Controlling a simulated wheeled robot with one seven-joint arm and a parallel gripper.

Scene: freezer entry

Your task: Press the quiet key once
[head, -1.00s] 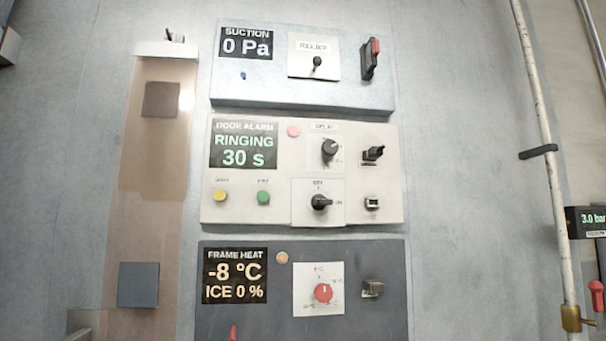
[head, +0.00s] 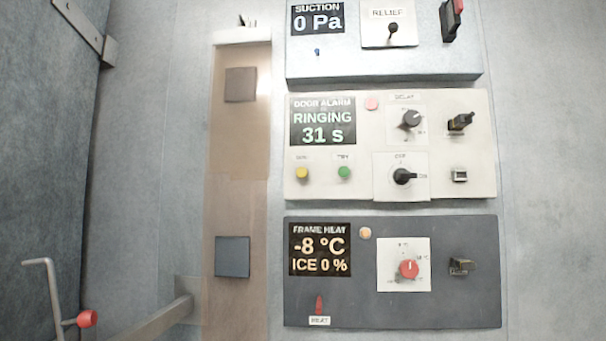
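The door alarm panel (head: 470,110) is a pale plate in the middle of the head view. Its display (head: 322,121) reads RINGING, 31 s. Below the display are a yellow round key (head: 302,173) and a green round key (head: 344,172), each under a small label too blurred to read surely, so I cannot tell which is the quiet key. A pinkish round lamp or button (head: 372,103) sits right of the display. My gripper is not in view.
The suction panel (head: 345,65) is above, with a relief lever. The dark frame heat panel (head: 440,300) is below, with a red knob (head: 409,269). At lower left a metal bar (head: 170,312) and a bent handle with red knob (head: 87,318) stick out.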

